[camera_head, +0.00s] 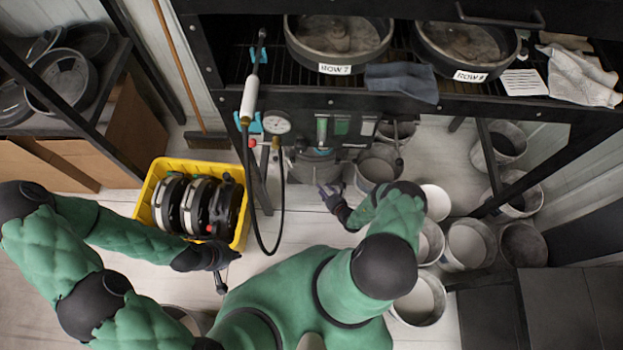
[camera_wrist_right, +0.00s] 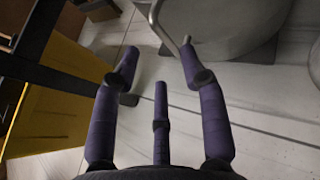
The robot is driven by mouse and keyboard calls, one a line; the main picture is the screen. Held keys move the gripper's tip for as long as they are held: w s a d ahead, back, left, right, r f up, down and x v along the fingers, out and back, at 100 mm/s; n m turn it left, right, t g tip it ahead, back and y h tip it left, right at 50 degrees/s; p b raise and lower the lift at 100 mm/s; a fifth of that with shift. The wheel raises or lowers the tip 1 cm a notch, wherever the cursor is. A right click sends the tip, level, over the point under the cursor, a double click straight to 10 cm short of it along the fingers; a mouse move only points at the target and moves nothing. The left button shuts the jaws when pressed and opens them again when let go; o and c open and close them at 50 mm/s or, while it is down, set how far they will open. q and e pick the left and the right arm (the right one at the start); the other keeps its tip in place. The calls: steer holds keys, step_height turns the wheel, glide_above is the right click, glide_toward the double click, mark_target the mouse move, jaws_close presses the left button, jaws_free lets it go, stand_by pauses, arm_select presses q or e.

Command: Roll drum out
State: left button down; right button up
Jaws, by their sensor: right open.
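A grey drum (camera_head: 312,168) stands on the floor under the front of the bench, below a gauge and regulator. My right gripper (camera_head: 330,194) is low beside the drum's front. In the right wrist view, its purple fingers (camera_wrist_right: 157,65) are spread with nothing between them. A bent metal rod (camera_wrist_right: 160,26) lies close to the tip of the right-hand finger; I cannot tell if they touch. A large grey rounded body (camera_wrist_right: 222,25) stands just beyond the fingers. My left gripper (camera_head: 218,262) is at the yellow crate's lower right corner; its fingers are too dark to read.
The yellow crate (camera_head: 152,187) holds several black-and-silver round units. A black hose (camera_head: 258,220) loops down between crate and drum. Several buckets (camera_head: 467,242) crowd the floor at right. The bench (camera_head: 400,100) with two round pans overhangs the drum. Floor in front of the drum is pale and open.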

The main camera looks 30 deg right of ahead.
steer(key=b+x, duration=0.3)
steer(key=x, duration=0.6)
steer(key=shift+w+a+b, duration=0.1)
steer(key=shift+b, duration=0.3)
jaws_close()
